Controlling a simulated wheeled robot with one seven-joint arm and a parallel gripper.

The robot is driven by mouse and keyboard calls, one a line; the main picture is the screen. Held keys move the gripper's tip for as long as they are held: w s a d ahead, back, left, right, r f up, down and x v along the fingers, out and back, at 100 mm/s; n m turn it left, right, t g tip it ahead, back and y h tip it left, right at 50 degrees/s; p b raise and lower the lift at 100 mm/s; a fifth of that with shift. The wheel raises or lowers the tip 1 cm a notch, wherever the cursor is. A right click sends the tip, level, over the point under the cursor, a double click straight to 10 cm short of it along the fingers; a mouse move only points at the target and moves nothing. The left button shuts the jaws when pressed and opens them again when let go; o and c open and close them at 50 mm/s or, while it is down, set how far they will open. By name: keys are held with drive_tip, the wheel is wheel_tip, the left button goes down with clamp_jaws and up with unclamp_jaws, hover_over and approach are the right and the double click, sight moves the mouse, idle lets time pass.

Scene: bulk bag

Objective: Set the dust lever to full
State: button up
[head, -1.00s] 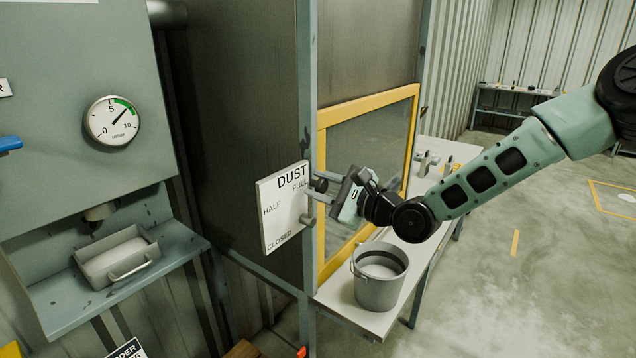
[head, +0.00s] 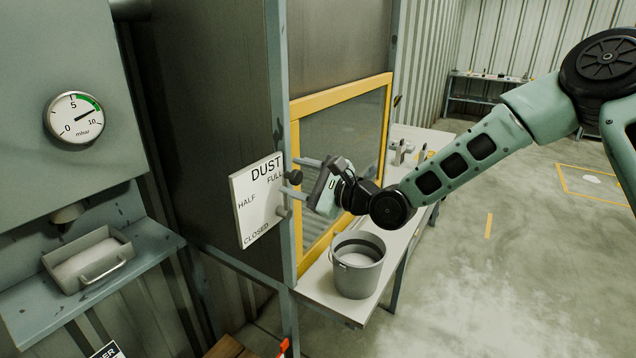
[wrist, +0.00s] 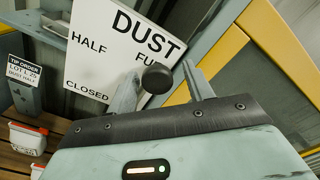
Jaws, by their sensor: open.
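The white DUST sign (head: 258,200) is on the cabinet side, marked FULL at the top, HALF in the middle and CLOSED at the bottom. The lever's round black knob (head: 295,177) is beside the word FULL. A grey round part (head: 283,212) is below it; the link between them is hard to make out. My gripper (head: 296,176) is open at the knob, with its two fingers above and below it. In the wrist view the black knob (wrist: 158,77) shows between the spread fingers of my gripper (wrist: 160,82); contact cannot be told.
A grey bucket (head: 357,265) stands on the white bench (head: 335,305) below my arm. A yellow-framed window (head: 340,150) is close behind my gripper. A pressure gauge (head: 75,118) and tray (head: 88,262) are at left. A tag (wrist: 22,75) reads DUST HALF. Open floor is at right.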

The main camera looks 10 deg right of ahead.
drive_tip(key=b+v, duration=0.4)
drive_tip(key=v, duration=1.3)
drive_tip(key=shift+s+d+f, duration=0.1)
drive_tip(key=s+a+f+n+g+h+b, duration=0.2)
drive_tip(key=s+f+n+g+h, duration=0.15)
drive_tip(key=f+n, duration=0.35)
drive_tip(key=s+a+f+n+g+h+b, duration=0.1)
drive_tip(key=s+a+f+n+g+h, duration=0.3)
drive_tip(key=f, duration=0.4)
drive_tip(key=s+d+n+g+h+b, duration=0.1)
drive_tip(key=s+d+n+h+b, duration=0.1)
drive_tip(key=s+n, duration=0.4)
drive_tip(key=s+d+n+g+h+b, duration=0.2)
drive_tip(key=s+n+h, duration=0.2)
drive_tip(key=s, duration=1)
drive_tip(key=n, duration=0.3)
drive_tip(key=shift+r+n, duration=0.25)
drive_tip(key=shift+n, duration=0.05)
drive_tip(key=shift+s+g, duration=0.1)
drive_tip(key=shift+g, duration=0.15)
